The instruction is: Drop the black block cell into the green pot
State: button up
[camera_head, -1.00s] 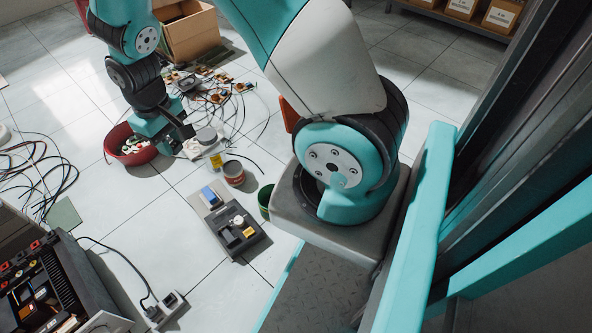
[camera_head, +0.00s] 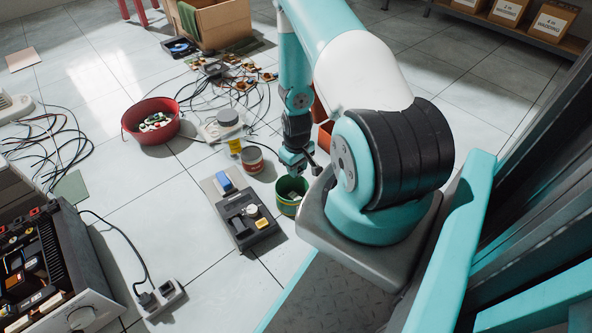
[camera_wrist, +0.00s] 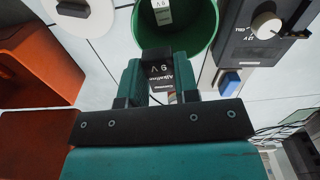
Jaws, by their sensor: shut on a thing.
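My gripper (camera_wrist: 160,80) is shut on the black block cell (camera_wrist: 164,72), a dark block with 9V lettering, held between its two fingers. In the wrist view the green pot (camera_wrist: 143,42) lies just beyond the fingertips, and the cell's far end overlaps its near rim. A pale block marked 9V (camera_wrist: 162,12) shows inside the pot. In the head view my gripper (camera_head: 293,163) is above the green pot (camera_head: 289,209), which stands on the floor. The held cell is hard to make out there.
A black device with knobs (camera_head: 243,232) stands left of the pot. A tin (camera_head: 252,160) and a red bowl with small parts (camera_head: 134,134) are farther back. An orange bin (camera_wrist: 40,60) lies left in the wrist view. Cables and loose boards cover the floor behind.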

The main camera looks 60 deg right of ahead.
jog(key=shift+f+b, duration=2.85)
jog(key=shift+f, duration=0.1)
jog(key=shift+r, duration=0.1)
jog(key=o, duration=1)
notch_tip(320, 180, up, 17)
jog(key=p, duration=1)
jog(key=shift+r, duration=0.2)
